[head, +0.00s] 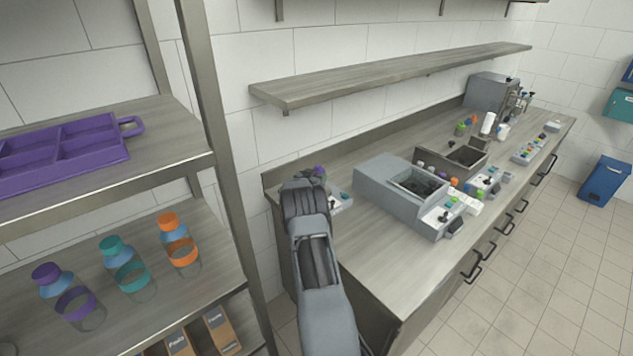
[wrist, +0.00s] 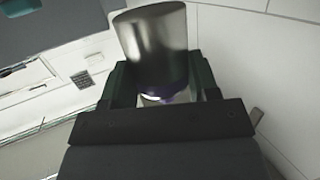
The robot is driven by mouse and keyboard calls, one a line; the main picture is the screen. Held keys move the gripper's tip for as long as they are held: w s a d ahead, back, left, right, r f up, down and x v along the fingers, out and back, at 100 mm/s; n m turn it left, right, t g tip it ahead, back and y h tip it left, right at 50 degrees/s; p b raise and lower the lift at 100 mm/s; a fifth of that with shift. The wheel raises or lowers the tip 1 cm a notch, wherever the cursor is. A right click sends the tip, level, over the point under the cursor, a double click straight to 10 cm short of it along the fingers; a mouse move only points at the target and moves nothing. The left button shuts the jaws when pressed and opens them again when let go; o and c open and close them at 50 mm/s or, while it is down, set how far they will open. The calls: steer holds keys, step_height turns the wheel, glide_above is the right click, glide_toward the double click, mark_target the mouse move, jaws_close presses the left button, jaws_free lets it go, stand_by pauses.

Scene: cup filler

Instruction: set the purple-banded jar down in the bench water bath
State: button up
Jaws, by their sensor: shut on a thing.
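My gripper (wrist: 165,82) is shut on a jar (wrist: 152,40), which shows as a clear grey cylinder between the fingers in the wrist view, with a bit of purple near the jaws. In the head view my arm hides most of the gripper, and a small purple part of the jar (head: 319,171) shows past it at the bench's near left end. A grey unit with an open dark well, which looks like the bench water bath (head: 385,182), stands on the bench to the right of my gripper. Its well looks free of jars from here, though detail is small.
A rack at left holds a purple tray (head: 65,155) and purple, teal and orange banded jars (head: 76,303) below it. A wall shelf (head: 390,75) runs above the bench. A dark open box (head: 455,157) and small bottles stand beyond the bath. The bench front (head: 385,270) is clear.

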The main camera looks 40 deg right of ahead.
steer(key=shift+f, duration=1.15)
steer(key=shift+f, duration=0.1)
steer(key=shift+f, duration=0.15)
steer(key=o, duration=1.3)
steer(key=shift+c, duration=0.2)
steer(key=shift+a, duration=0.25)
steer(key=b+v, duration=0.3)
steer(key=v, duration=1)
steer(key=shift+a+r, duration=0.15)
steer(key=shift+r, duration=0.05)
